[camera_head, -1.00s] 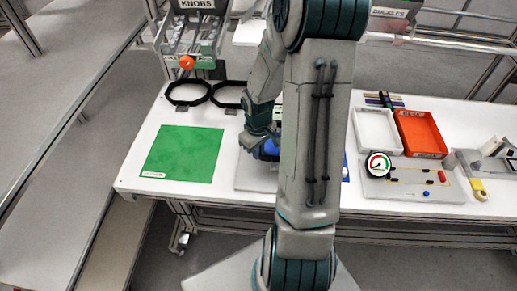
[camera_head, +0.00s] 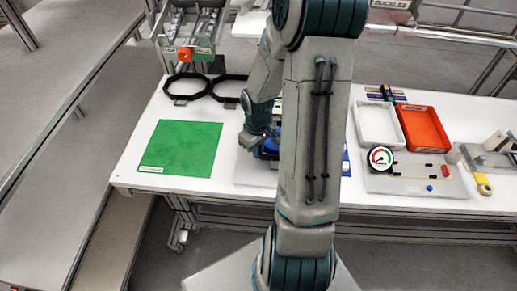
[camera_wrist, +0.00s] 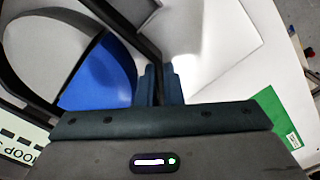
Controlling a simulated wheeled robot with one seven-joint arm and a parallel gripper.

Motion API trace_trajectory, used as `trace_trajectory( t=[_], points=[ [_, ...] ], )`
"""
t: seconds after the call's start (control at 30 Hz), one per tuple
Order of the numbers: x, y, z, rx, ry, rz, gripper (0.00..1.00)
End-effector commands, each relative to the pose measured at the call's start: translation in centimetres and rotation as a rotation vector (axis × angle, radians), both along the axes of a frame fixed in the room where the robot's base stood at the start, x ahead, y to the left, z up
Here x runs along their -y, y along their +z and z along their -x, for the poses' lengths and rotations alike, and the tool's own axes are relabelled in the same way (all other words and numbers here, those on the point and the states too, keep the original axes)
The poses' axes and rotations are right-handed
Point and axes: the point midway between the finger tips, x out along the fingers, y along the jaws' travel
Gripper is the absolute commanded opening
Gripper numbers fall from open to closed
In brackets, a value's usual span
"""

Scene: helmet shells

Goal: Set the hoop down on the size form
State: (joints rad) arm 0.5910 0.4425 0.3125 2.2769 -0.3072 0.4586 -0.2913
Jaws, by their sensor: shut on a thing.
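My gripper (camera_wrist: 162,85) is shut on the black hoop (camera_wrist: 124,28), gripping its rim. In the wrist view the hoop's dark bars run along the left and top. The size form (camera_wrist: 100,78), with a blue part and a grey-white part, shows within the hoop's outline. I cannot tell whether the hoop touches the form. In the head view my gripper (camera_head: 260,138) is over the form's place, where some blue (camera_head: 270,147) shows. My arm hides most of the form and the held hoop there. A plate with a "HOOP" label (camera_wrist: 22,140) shows at the wrist view's lower left.
Two black octagonal rings (camera_head: 186,99) (camera_head: 230,99) lie at the back of the table. A green mat (camera_head: 181,148) lies left of my gripper. White (camera_head: 379,142) and orange (camera_head: 439,151) trays and a dial (camera_head: 380,158) stand to the right.

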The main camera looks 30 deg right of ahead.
Motion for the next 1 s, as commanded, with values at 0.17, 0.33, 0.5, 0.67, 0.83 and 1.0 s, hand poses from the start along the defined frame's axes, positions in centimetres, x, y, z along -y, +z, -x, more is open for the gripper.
trace_trajectory(
  t=[0.17,0.33,0.5,0.67,0.83,1.0],
  points=[
    [0.0,-0.5,0.0,0.0,0.0,0.0,0.0],
    [0.0,-0.4,0.0,0.0,0.0,0.0,0.32],
    [0.0,-0.4,0.0,0.0,-0.001,0.0,0.32],
    [0.1,0.2,0.0,0.002,-0.003,0.001,0.32],
    [0.1,2.8,-0.1,0.006,-0.003,0.004,0.32],
    [0.1,6.5,0.0,0.005,-0.002,0.004,0.32]
  ],
)
